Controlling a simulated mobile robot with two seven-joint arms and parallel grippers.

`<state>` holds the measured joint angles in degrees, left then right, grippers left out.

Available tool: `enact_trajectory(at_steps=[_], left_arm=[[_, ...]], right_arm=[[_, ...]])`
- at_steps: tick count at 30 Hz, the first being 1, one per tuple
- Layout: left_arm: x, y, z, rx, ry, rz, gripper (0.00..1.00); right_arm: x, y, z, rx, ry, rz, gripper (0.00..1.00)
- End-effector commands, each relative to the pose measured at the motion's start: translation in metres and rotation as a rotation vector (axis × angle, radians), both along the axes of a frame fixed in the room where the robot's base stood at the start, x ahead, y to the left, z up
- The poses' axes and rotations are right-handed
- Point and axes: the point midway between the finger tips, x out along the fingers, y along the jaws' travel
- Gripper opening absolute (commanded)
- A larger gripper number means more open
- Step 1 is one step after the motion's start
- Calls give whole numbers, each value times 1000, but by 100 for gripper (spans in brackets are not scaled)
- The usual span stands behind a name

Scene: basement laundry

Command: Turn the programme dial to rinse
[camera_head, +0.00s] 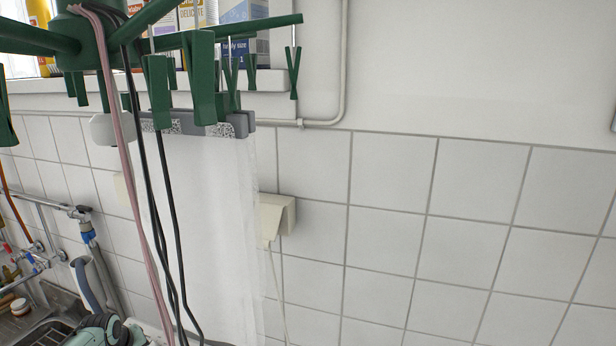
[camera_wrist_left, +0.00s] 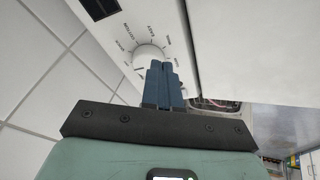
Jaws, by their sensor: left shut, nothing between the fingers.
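The programme dial (camera_wrist_left: 147,52) shows in the left wrist view as a round white knob on a white panel (camera_wrist_left: 205,45). The dial does not show in the head view, and neither gripper's fingers do.
In the head view a green clip hanger (camera_head: 85,40) with dangling cords (camera_head: 128,150) fills the upper left, before a white hanging sheet (camera_head: 205,230). Packages (camera_head: 245,15) stand on a ledge. A sink (camera_head: 40,325) is lower left. The tiled wall (camera_head: 390,240) at right is bare.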

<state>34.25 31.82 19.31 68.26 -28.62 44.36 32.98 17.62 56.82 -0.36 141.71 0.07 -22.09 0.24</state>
Motion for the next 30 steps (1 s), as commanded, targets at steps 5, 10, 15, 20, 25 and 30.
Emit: enact_trajectory(at_steps=[5, 10, 15, 20, 25, 30], left_arm=[[6, -2, -24, -1, 2, -1, 0], [10, -3, -38, 0, 1, -1, 0], [12, -4, -44, 0, -1, -1, 0], [12, -4, -44, 0, -1, -1, 0], [13, -4, -43, 0, -1, -1, 0], [13, -3, -43, 1, -2, 0, 0]], right_arm=[[-5, 0, -6, 0, 7, 0, 38], [-6, 0, -6, 0, 7, 0, 38], [-6, 0, -7, 0, 7, 0, 38], [-6, 0, -7, 0, 7, 0, 38], [-6, 0, -7, 0, 7, 0, 38], [-5, 0, -6, 0, 5, 1, 38]])
